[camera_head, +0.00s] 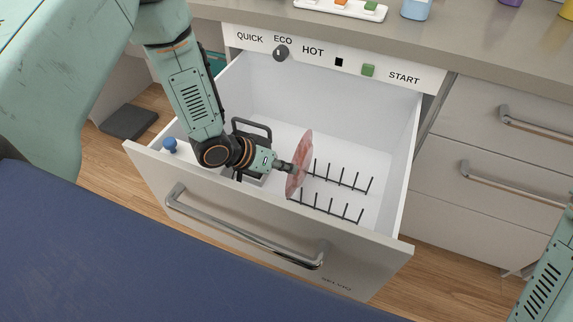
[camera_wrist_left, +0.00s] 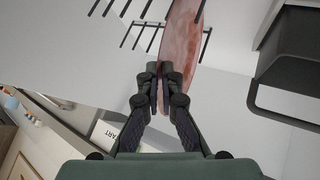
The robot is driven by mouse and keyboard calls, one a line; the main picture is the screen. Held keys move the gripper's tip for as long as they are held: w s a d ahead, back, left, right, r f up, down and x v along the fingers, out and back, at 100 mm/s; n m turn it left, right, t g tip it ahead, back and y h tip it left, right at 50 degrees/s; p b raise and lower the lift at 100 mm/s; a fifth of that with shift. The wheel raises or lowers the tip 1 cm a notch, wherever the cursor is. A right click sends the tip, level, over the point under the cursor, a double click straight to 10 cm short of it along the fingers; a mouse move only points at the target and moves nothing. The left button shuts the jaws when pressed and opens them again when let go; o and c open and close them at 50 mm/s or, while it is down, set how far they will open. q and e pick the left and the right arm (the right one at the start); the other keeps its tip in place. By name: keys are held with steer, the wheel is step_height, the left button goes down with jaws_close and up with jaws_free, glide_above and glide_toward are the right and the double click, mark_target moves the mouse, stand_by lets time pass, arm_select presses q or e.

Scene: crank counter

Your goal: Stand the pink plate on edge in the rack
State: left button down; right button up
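The pink plate (camera_head: 299,168) stands nearly upright, edge-on, at the left end of the rack (camera_head: 342,181) in the open drawer. The rack shows as two rows of dark upright pegs. My left gripper (camera_head: 286,167) reaches in from the left and is shut on the plate's rim. In the left wrist view, the fingers (camera_wrist_left: 165,78) close on the near edge of the plate (camera_wrist_left: 181,35), with rack pegs (camera_wrist_left: 145,12) beside and beyond it. Whether the plate's lower edge rests between pegs is hidden. My right gripper is out of view.
The drawer front (camera_head: 250,225) with its bar handle stands between me and the rack. A dark wire holder (camera_head: 252,130) and a blue knob-like item (camera_head: 170,145) are left in the drawer. The control panel (camera_head: 335,58) is behind. The drawer floor right of the rack is clear.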

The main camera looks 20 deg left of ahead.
arm_select(q)
steer(key=shift+f+b, duration=0.65)
steer(key=shift+f, duration=0.25)
stand_by(0.3)
steer(key=c, duration=1.4)
jaws_free()
steer(key=shift+c, duration=0.2)
steer(key=shift+s, duration=0.1)
step_height(320, 180, up, 10)
